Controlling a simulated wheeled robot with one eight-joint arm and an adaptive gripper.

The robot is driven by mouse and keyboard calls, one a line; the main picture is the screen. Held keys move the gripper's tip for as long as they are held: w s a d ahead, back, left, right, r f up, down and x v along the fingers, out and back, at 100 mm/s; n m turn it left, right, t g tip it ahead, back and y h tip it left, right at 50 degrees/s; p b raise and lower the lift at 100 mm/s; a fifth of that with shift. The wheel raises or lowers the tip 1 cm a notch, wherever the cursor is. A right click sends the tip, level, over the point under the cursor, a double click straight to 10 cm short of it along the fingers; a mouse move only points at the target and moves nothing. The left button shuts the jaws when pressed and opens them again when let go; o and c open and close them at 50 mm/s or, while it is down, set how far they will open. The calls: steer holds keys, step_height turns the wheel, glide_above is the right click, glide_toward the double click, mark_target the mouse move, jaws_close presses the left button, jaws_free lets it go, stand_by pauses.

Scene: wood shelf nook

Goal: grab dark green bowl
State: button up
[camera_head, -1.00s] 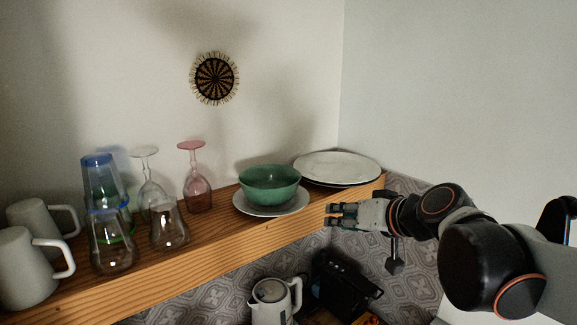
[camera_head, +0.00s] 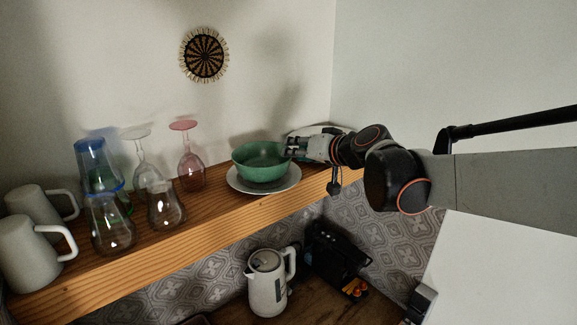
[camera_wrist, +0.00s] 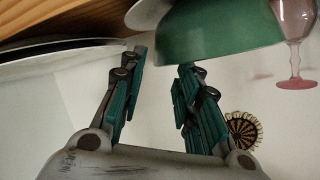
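The dark green bowl (camera_head: 261,164) sits upright on a white plate (camera_head: 288,186) on the wooden shelf. My gripper (camera_head: 291,147) is at the bowl's right rim in the head view. In the wrist view the bowl (camera_wrist: 215,32) fills the top middle, close to the fingertips. The two fingers of my gripper (camera_wrist: 162,60) stand apart with a gap between them. The bowl's edge overlaps the space at the fingertips; I cannot tell whether the rim lies between them or touches them.
White plates (camera_head: 318,130) lie behind my gripper, partly hidden. A pink wine glass (camera_head: 190,160), clear glasses (camera_head: 163,205) and grey mugs (camera_head: 32,252) stand left of the bowl. A kettle (camera_head: 266,284) stands on the counter below. The wall is close behind the shelf.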

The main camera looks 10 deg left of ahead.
steer(key=x, duration=0.5)
steer(key=shift+w+a+f+b, duration=0.1)
steer(key=shift+w+a+b, duration=0.15)
steer(key=shift+b, duration=0.15)
steer(key=shift+d, duration=0.1)
jaws_close()
